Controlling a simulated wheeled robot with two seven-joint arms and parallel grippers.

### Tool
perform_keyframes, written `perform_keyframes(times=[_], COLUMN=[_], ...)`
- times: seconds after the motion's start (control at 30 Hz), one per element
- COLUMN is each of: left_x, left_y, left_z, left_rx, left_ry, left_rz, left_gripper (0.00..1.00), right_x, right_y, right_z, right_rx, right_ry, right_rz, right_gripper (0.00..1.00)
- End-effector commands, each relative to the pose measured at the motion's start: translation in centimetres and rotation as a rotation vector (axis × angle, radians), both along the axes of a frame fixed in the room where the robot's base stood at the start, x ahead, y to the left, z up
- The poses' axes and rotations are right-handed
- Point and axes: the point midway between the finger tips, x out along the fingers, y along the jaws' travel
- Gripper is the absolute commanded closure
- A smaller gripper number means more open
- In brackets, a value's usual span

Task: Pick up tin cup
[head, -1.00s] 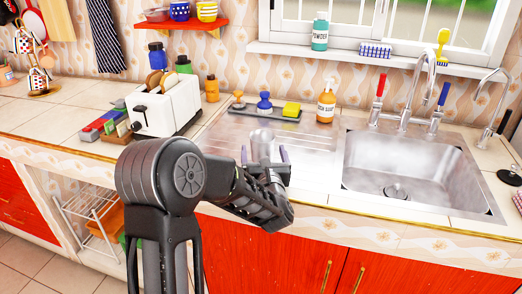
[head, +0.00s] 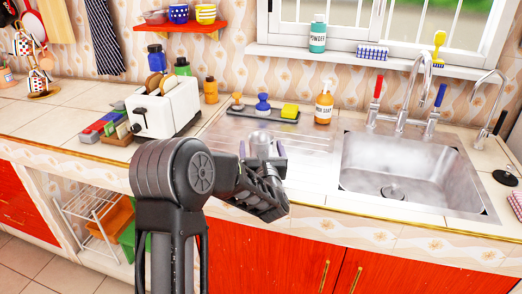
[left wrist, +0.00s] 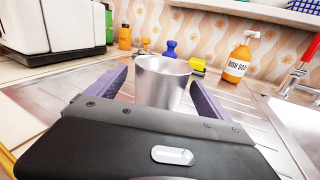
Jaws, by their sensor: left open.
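The tin cup (head: 261,142) is a plain silver cup standing upright on the metal drainboard, left of the sink. In the left wrist view the cup (left wrist: 162,82) sits between the two purple fingers of my left gripper (left wrist: 158,88). The fingers are spread, with a visible gap on the cup's left side; on its right side the finger is close and I cannot tell whether it touches. In the head view my left gripper (head: 262,152) reaches over the counter's front edge, and my arm hides the lower part of the cup. My right gripper is not in view.
A white toaster (head: 166,108) stands to the left. A tray (head: 262,114) with brushes and a yellow sponge lies behind the cup. An orange soap bottle (head: 324,104) stands behind right. The sink basin (head: 410,175) opens to the right. The drainboard around the cup is clear.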

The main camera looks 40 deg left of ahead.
Motion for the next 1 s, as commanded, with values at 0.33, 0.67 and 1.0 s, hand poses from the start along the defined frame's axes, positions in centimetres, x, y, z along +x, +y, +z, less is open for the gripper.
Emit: perform_keyframes(times=[0.33, 0.67, 1.0], left_x=[3.2, 3.2, 3.2], left_y=[2.9, 2.9, 2.9], left_z=[0.0, -0.1, -0.1], left_rx=[0.001, 0.001, 0.001], left_ry=[-0.001, -0.001, -0.001], left_rz=[0.001, 0.001, 0.001], left_gripper=[0.09, 0.09, 0.15], right_x=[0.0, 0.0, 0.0], right_y=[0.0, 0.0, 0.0], right_z=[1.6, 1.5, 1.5], right_rx=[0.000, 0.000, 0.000], right_ry=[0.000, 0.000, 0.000], right_rz=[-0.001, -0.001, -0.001], right_gripper=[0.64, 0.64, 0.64])
